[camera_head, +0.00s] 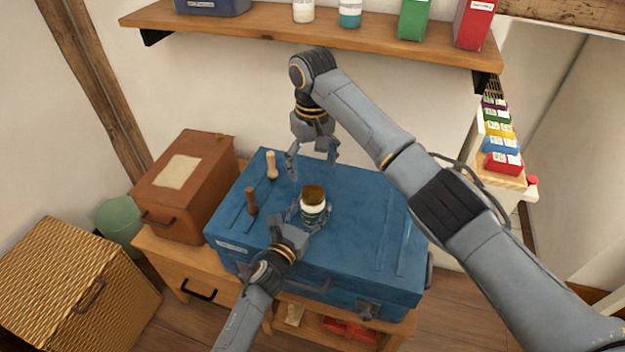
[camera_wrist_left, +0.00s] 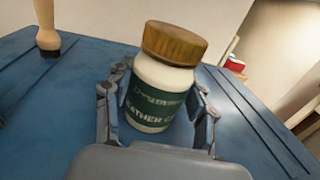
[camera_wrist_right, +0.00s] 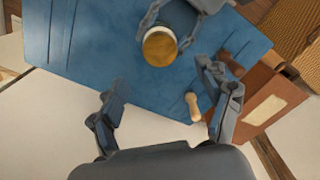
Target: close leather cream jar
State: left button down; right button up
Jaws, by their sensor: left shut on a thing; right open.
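The leather cream jar (camera_head: 314,212) stands on the blue trunk, a white jar with a dark green label. Its brown-gold lid (camera_head: 314,194) sits on top of the jar, and in the left wrist view the lid (camera_wrist_left: 174,42) looks slightly tilted with the jar (camera_wrist_left: 160,95). I cannot tell whether it is screwed tight. My left gripper (camera_head: 309,217) is shut around the jar's body from the front. My right gripper (camera_head: 312,163) is open and empty, pointing down above and behind the jar, apart from it. The right wrist view shows the lid (camera_wrist_right: 159,47) from above.
The blue trunk (camera_head: 370,220) carries two upright brushes, one dark (camera_head: 251,201) and one pale (camera_head: 271,165), left of the jar. A brown box (camera_head: 185,190) stands left of the trunk. A wall shelf (camera_head: 330,38) hangs behind and above. The trunk's right side is clear.

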jog(key=shift+r, duration=2.15)
pick_arm(q)
jog(key=shift+c, duration=1.9)
grip_release()
jog(key=v, duration=1.2)
jog(key=shift+s, duration=0.1)
pick_arm(e)
jog(key=shift+s, duration=0.1)
